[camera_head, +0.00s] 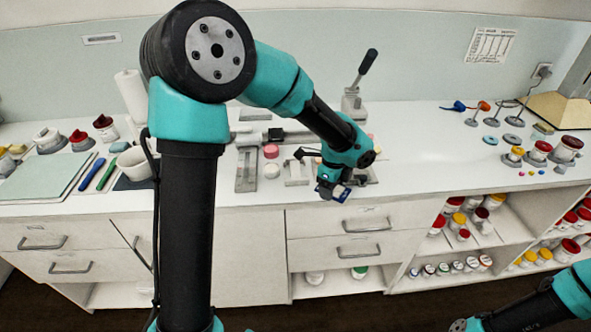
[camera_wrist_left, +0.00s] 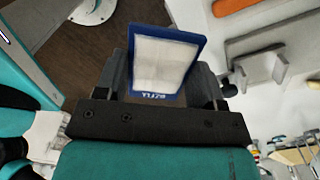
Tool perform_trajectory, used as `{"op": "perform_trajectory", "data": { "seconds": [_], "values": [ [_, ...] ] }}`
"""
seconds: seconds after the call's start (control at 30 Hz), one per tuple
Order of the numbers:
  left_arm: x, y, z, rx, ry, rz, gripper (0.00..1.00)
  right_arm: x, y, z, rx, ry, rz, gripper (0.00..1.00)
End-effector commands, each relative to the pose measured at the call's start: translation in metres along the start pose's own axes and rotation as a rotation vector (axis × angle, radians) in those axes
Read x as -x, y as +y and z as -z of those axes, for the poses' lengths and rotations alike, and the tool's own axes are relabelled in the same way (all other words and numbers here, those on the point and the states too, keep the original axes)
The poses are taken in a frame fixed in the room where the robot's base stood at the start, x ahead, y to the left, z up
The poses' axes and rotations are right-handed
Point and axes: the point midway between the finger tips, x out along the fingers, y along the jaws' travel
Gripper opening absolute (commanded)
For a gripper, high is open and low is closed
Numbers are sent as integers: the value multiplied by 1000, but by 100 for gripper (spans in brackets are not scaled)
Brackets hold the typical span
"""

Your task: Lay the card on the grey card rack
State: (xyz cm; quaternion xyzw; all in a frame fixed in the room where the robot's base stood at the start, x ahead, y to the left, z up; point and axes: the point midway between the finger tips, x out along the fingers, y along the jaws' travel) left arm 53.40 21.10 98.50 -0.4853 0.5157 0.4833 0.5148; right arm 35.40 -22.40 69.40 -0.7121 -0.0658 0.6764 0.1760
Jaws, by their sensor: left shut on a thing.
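The card (camera_wrist_left: 165,66) has a blue frame around a pale grey face, with light lettering along its near edge. My left gripper (camera_head: 331,188) is shut on it, and the card stands up between the two dark fingers in the left wrist view. In the head view only a small blue part of the card (camera_head: 340,193) shows, beside the counter's front edge. A grey stand with two uprights, which looks like the card rack (camera_wrist_left: 262,68), is right of the card in the left wrist view, apart from it. It seems to be the small grey stand (camera_head: 296,174) left of the gripper. My right gripper is out of view.
A grey block (camera_head: 246,172), a pink-red jar (camera_head: 271,151) and a lever press (camera_head: 354,103) stand nearby on the white counter. Drawers (camera_head: 360,222) lie below the front edge. The counter right of the gripper has free room.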

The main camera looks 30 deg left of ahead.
Motion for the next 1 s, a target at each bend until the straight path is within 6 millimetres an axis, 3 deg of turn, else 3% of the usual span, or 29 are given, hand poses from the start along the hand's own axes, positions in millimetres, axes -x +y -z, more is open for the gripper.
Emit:
{"op": "perform_trajectory", "data": {
  "seconds": [0.6, 0.8, 1.0],
  "values": [
    [11, 56, -63, -737, -2, -2, 40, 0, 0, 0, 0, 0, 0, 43],
    [12, 66, -72, -875, -2, -2, 40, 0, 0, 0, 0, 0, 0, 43],
    [12, 68, -73, -900, -2, -2, 40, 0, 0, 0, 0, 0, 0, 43]
  ]
}}
